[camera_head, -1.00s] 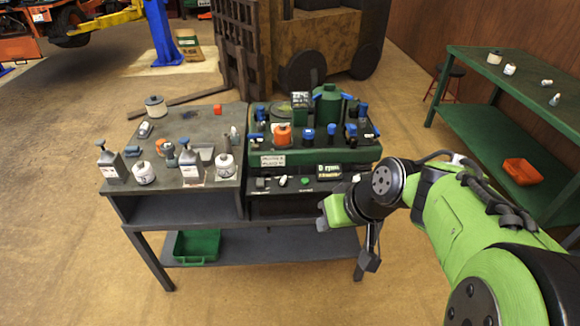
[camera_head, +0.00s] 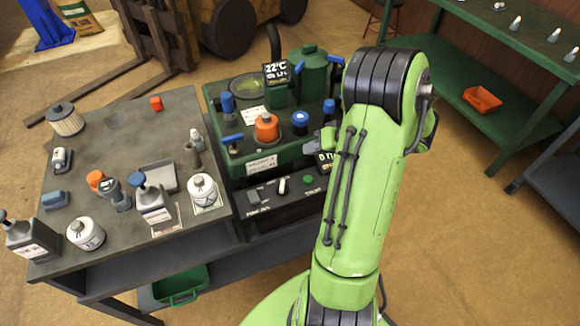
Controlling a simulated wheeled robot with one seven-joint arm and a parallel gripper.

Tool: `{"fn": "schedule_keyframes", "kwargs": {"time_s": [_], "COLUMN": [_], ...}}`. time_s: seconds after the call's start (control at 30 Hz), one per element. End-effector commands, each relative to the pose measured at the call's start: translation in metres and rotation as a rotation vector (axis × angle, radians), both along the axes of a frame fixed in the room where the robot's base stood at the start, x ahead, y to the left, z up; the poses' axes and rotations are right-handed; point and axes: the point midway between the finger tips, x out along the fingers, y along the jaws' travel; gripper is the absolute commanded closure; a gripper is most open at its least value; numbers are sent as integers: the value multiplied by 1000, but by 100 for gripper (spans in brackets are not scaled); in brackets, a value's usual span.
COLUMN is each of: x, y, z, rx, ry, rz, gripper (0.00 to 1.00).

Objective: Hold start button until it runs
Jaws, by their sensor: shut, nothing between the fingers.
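The button shows clear, just left of my green arm. A small dark display (camera_head: 323,163) above it is partly covered by my arm, so its reading is cut off.
Bottles, jars and a tray (camera_head: 158,176) crowd the bench (camera_head: 118,125) to the left. A green workbench (camera_head: 470,95) with an orange bin (camera_head: 482,99) stands at right. Open floor lies between.

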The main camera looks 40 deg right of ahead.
Motion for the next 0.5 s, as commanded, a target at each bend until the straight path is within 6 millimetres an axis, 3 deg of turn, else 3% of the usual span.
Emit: {"fn": "schedule_keyframes", "kwargs": {"time_s": [0.33,0.5], "x": [0,0], "y": [0,0], "z": [-1,-14], "rx": [0,1], "ry": [-1,-1], "rz": [-1,1], "gripper": [100,100]}}
